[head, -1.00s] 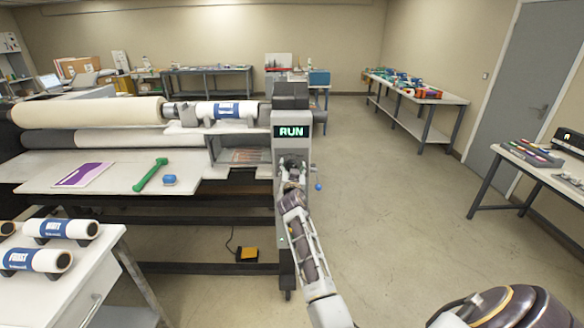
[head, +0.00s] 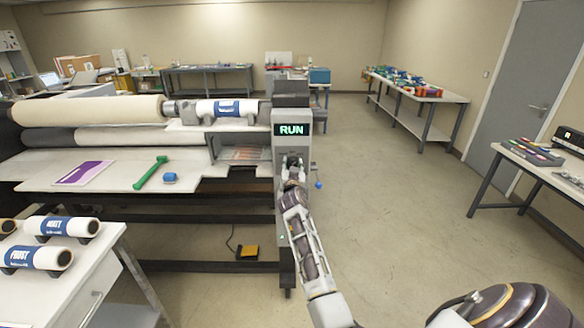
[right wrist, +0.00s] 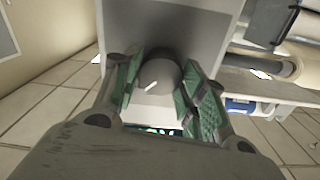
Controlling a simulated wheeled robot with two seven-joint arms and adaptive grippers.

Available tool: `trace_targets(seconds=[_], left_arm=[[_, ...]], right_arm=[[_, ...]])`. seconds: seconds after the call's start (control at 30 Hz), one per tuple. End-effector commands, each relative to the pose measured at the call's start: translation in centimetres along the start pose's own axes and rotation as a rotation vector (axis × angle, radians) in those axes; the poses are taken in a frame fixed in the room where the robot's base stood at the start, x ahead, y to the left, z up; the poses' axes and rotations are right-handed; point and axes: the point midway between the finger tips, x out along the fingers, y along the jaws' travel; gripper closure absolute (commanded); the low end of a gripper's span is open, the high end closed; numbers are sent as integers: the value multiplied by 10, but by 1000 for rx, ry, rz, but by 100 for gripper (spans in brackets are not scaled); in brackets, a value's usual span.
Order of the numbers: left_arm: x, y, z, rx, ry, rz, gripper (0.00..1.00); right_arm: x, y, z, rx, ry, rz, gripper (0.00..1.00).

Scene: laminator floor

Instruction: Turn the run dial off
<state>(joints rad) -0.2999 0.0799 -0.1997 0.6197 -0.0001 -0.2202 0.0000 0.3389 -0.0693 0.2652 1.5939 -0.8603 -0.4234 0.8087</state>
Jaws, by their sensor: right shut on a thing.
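The run dial (right wrist: 160,76) is a round grey knob with a white pointer mark on its face, on the laminator's end panel. In the right wrist view it sits between the green pads of my right gripper (right wrist: 163,85), which is shut on it. In the head view the gripper (head: 293,168) is at the panel below the display and hides most of the dial. The display (head: 291,130) reads RUN in green. The laminator (head: 290,215) stands left of centre. My left gripper is not in view.
A small blue ball-ended handle (head: 318,184) sticks out just right of the panel. A green tool (head: 151,173) and a blue object (head: 170,178) lie on the laminator's table. A white cart (head: 60,285) with film rolls stands front left. The floor at right is open.

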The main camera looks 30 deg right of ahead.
Motion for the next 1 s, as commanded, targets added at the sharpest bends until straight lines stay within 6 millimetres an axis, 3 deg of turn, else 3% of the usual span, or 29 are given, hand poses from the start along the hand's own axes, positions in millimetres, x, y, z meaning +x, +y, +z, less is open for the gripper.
trace_targets(seconds=[1.0], left_arm=[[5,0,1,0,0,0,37]], right_arm=[[0,-2,0,-673,2,-1,82]])
